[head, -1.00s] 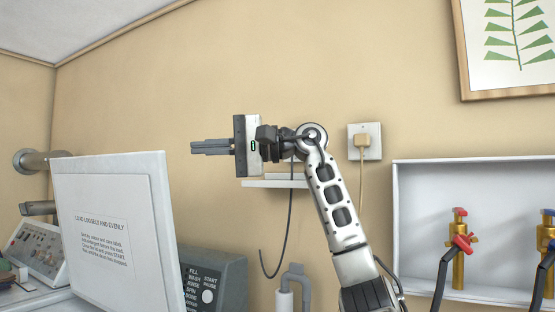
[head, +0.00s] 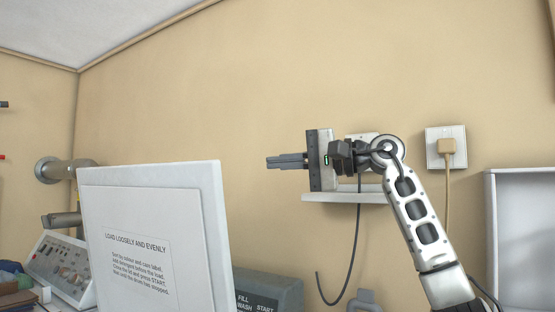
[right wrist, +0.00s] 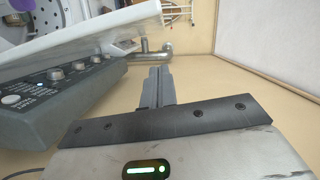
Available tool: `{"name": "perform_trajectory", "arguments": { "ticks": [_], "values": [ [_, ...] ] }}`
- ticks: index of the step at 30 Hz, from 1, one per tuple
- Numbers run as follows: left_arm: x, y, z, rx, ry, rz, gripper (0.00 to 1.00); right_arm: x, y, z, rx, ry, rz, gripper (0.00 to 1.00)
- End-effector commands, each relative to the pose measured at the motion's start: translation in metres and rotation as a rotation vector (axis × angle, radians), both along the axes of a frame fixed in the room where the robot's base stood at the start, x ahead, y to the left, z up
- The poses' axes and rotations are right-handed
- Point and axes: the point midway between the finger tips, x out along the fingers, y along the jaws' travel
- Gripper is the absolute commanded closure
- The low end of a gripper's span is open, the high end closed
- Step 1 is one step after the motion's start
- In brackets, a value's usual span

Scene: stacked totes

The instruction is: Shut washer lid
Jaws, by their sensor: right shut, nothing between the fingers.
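The washer lid (head: 155,235) stands raised and close to upright in the head view, with a printed label reading "LOAD LOOSELY AND EVENLY" facing me. In the right wrist view the lid (right wrist: 100,32) is a pale slanted panel at upper left. The washer's grey control panel (head: 268,292) is behind and right of the lid; its knobs (right wrist: 55,75) show in the wrist view. My right gripper (head: 270,162) is shut and empty, pointing left, right of the lid's top corner and apart from it. Its closed fingers (right wrist: 158,80) also show in the wrist view. My left gripper is out of view.
A small wall shelf (head: 345,198) and a wall socket with a plug (head: 446,147) are behind my right arm. A white box frame (head: 520,180) is at right. A pipe (head: 62,170) and another control panel (head: 60,265) are at left.

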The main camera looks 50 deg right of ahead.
Motion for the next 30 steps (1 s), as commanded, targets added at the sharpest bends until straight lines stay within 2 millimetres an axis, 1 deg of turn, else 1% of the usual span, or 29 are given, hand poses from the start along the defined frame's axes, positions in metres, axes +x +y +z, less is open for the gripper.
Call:
{"name": "perform_trajectory", "arguments": {
  "ticks": [1, 3, 9, 10, 11, 15, 18, 30],
  "values": [
    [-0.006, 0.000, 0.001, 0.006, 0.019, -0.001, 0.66, 0.011, 0.006, 0.003, 0.002, 0.002, 0.006, 1.00],
    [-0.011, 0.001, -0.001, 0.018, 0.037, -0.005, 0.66, 0.026, 0.012, 0.003, 0.002, 0.002, 0.007, 1.00],
    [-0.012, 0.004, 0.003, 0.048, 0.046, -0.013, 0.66, 0.064, 0.027, 0.001, 0.002, 0.000, 0.006, 1.00],
    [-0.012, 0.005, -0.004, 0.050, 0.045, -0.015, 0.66, 0.061, 0.033, -0.004, -0.003, 0.000, 0.004, 1.00],
    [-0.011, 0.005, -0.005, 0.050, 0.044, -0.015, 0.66, 0.059, 0.038, -0.006, -0.005, -0.001, 0.004, 1.00],
    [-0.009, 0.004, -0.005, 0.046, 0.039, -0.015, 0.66, 0.057, 0.055, -0.008, -0.003, 0.000, 0.003, 1.00],
    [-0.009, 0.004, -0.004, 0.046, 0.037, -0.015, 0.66, 0.056, 0.061, -0.009, -0.002, 0.000, 0.002, 1.00],
    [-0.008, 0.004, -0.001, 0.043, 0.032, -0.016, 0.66, 0.055, 0.064, -0.009, 0.001, 0.001, 0.002, 1.00]
  ]
}}
